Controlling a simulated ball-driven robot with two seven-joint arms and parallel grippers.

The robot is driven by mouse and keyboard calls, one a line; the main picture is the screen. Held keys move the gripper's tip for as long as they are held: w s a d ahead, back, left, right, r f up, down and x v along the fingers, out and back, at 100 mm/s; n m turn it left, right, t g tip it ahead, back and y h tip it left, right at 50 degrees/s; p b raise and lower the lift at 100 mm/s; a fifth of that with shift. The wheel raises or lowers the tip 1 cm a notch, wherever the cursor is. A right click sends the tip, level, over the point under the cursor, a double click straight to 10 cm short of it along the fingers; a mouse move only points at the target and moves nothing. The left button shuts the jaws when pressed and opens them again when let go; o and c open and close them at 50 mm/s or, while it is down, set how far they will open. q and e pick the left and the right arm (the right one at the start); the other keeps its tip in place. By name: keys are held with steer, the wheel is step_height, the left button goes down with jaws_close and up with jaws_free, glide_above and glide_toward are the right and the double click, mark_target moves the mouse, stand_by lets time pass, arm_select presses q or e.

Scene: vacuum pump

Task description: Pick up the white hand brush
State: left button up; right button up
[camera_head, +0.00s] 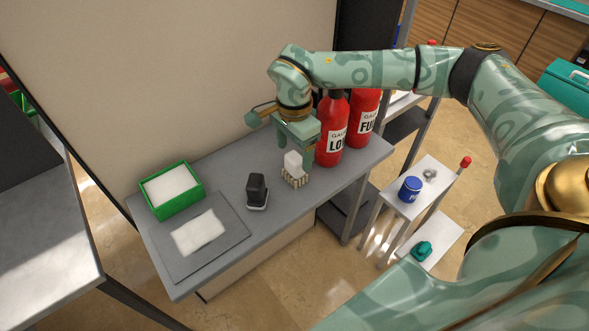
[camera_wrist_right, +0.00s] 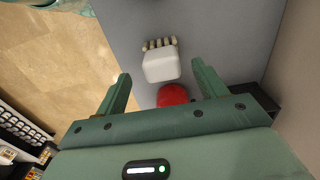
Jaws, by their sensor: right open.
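The white hand brush (camera_head: 293,162) stands on the grey bench with its pale bristles down. It also shows in the right wrist view (camera_wrist_right: 161,65), near the top middle, just beyond the fingertips. My right gripper (camera_head: 296,152) is open above and around the brush's top in the head view; its fingers also show in the right wrist view (camera_wrist_right: 161,80), wide apart. I cannot tell if a finger touches the brush. My left gripper is not in view.
Two red bottles (camera_head: 331,130) stand close behind and right of the gripper. A blue tin (camera_head: 410,189) is on a side stand.

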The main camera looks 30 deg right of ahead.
mark_target(295, 156)
step_height(295, 156, down, 5)
steer(key=shift+w+d+f+b, duration=0.1)
steer(key=shift+w+d+b, duration=0.05)
steer(key=shift+b, duration=0.45)
steer(key=c, duration=1.1)
steer(key=shift+r, duration=0.55)
step_height(295, 156, up, 3)
steer(key=shift+f+p, duration=0.1)
steer(key=shift+p, duration=0.45)
steer(key=s+d+r+p, duration=0.1)
steer(key=s+r, duration=0.2)
steer(key=s, duration=0.1)
steer(key=s+r, duration=0.3)
steer(key=s, duration=0.2)
steer(key=s+d+r+p, duration=0.1)
steer(key=s+r, duration=0.2)
steer(key=s, duration=0.1)
steer(key=shift+s+d+r+p, duration=0.2)
steer(key=shift+s+d+p, duration=0.15)
steer(key=shift+s, duration=0.05)
